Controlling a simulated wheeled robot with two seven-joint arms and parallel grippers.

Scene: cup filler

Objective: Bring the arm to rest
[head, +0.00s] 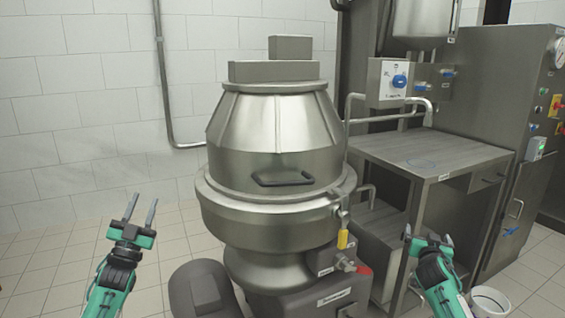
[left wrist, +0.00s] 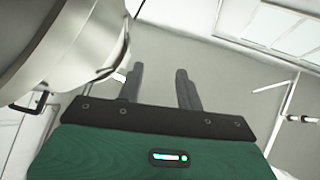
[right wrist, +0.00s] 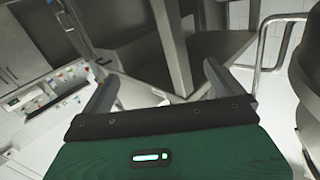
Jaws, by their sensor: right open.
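My left gripper (head: 141,208) is raised at the lower left in the head view, in front of the tiled wall and floor. Its two fingers are apart with nothing between them, and they also show in the left wrist view (left wrist: 158,88). My right gripper (head: 428,236) is at the lower right in the head view, in front of the steel table. Its fingers are apart and empty in the right wrist view (right wrist: 160,88). Neither gripper is seen touching anything.
A large steel vessel (head: 275,135) with a black handle stands between my arms. A steel table (head: 425,155) stands right of it, beside a control cabinet (head: 500,90). A white bucket (head: 489,301) is on the floor by my right arm. The left floor is clear.

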